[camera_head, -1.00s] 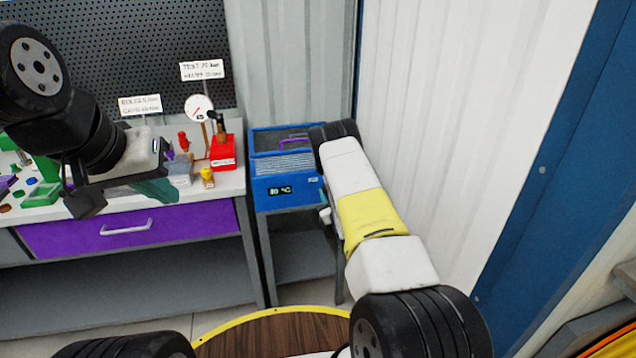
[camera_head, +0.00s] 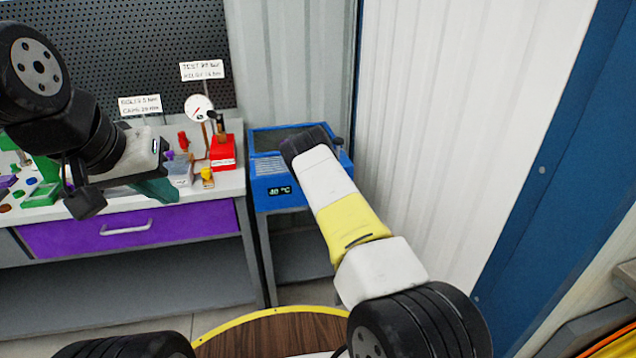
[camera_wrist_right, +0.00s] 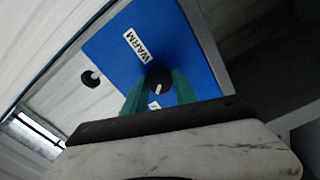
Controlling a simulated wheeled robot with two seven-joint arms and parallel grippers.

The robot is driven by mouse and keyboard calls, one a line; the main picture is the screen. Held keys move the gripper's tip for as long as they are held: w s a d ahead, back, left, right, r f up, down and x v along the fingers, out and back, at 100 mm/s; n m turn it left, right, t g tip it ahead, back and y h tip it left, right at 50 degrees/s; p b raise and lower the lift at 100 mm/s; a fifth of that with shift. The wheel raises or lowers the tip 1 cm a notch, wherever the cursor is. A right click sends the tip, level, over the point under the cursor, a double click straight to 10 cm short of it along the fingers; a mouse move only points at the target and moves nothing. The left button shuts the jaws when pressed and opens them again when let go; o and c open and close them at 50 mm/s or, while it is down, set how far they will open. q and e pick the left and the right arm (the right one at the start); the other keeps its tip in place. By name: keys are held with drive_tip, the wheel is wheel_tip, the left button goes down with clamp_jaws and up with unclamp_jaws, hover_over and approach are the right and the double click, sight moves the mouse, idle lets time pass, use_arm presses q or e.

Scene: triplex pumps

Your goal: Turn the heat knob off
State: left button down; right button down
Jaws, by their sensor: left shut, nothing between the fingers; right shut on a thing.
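The heater is a blue box (camera_head: 275,190) with a lit temperature display on its front, beside the workbench. In the right wrist view, its blue side panel (camera_wrist_right: 115,55) carries a WARM label and a second label, partly hidden. The black heat knob (camera_wrist_right: 158,80) with a white pointer mark sits just below the WARM label. My right gripper (camera_wrist_right: 158,92) is shut on the knob, with a green finger on either side. In the head view my right arm hides this gripper and the knob. My left gripper (camera_head: 155,190) is shut and empty above the workbench.
The workbench (camera_head: 215,190) with a purple drawer (camera_head: 90,232) stands left of the heater. A red block (camera_head: 223,152), a gauge (camera_head: 199,107) and small parts stand on it. A white corrugated wall (camera_head: 440,120) is close on the right. A black-tipped lever (camera_wrist_right: 90,77) is near the panel.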

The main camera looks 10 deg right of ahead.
drive_tip(key=shift+f+n, duration=0.1)
drive_tip(key=shift+n, duration=0.6)
drive_tip(key=c, duration=1)
unclamp_jaws()
drive_tip(key=shift+s, duration=0.1)
drive_tip(key=s, duration=0.7)
drive_tip(key=shift+s+d, duration=0.15)
drive_tip(key=shift+s, duration=0.2)
